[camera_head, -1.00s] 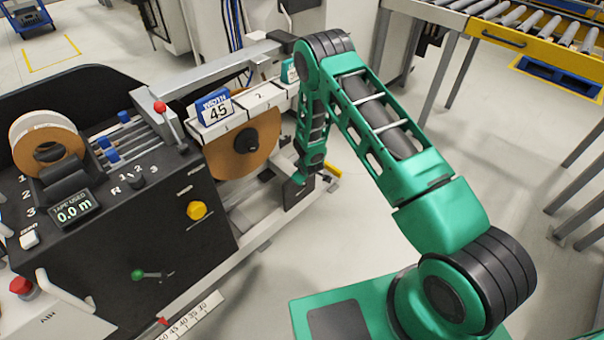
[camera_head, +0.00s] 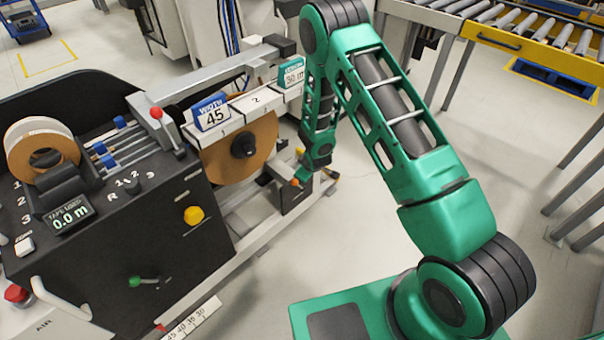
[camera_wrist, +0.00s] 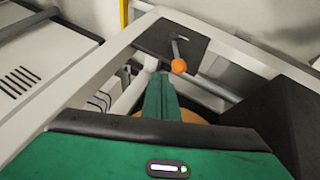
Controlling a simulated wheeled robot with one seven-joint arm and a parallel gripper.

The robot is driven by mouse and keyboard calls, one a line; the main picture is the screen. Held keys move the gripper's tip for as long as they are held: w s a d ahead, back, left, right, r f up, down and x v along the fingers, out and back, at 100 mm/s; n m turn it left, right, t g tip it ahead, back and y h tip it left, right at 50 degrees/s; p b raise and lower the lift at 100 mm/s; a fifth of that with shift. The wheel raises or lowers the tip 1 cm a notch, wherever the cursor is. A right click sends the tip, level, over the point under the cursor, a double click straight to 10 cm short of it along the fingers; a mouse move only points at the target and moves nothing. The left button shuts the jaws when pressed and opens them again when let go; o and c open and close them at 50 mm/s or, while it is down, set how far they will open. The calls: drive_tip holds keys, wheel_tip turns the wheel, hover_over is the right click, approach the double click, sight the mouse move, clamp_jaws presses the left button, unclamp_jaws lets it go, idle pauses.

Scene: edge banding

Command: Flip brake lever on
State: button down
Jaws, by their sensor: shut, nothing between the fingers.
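A short lever with an orange ball knob (camera_wrist: 179,66) stands on a dark plate (camera_wrist: 150,40) in the wrist view. No label on it can be read. The orange knob also shows small in the head view (camera_head: 296,182), beside the tip of my gripper. My gripper (camera_wrist: 163,78) is shut and empty, its green fingers together. In the wrist view its tips lie below and left of the orange knob, with a small gap in the picture. In the head view my gripper (camera_head: 304,173) is low at the right end of the machine.
A brown tape roll (camera_head: 262,150) stands left of my gripper. Open floor (camera_head: 360,220) lies right of the machine.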

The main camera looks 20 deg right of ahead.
drive_tip(key=v, duration=0.3)
drive_tip(key=shift+s+a+r, duration=0.1)
drive_tip(key=shift+s+a, duration=0.2)
drive_tip(key=shift+a, duration=0.05)
drive_tip(key=s+d+r+m+g+h, duration=0.1)
drive_tip(key=s+d+r+m, duration=0.1)
drive_tip(key=s+d+r, duration=0.35)
drive_tip(key=s+d+r+m+g, duration=0.1)
drive_tip(key=s+d+r+m, duration=0.2)
drive_tip(key=d+r, duration=0.6)
drive_tip(key=s+d+r+m+g+h, duration=0.15)
drive_tip(key=s+d+r, duration=0.25)
drive_tip(key=r, duration=0.6)
drive_tip(key=s+r+m+g+y, duration=0.1)
drive_tip(key=s+r, duration=0.3)
drive_tip(key=s, duration=0.6)
drive_tip(key=s+d+r+m+g+y, duration=0.1)
drive_tip(key=s+r+m, duration=0.3)
drive_tip(key=s, duration=0.7)
drive_tip(key=s+r+m+g+y, duration=0.1)
drive_tip(key=s+r+m, duration=0.2)
drive_tip(key=s, duration=0.7)
wheel_tip(320, 180, up, 3)
drive_tip(key=shift+s+d+f, duration=0.15)
drive_tip(key=shift+s, duration=0.25)
drive_tip(key=shift+g, duration=0.25)
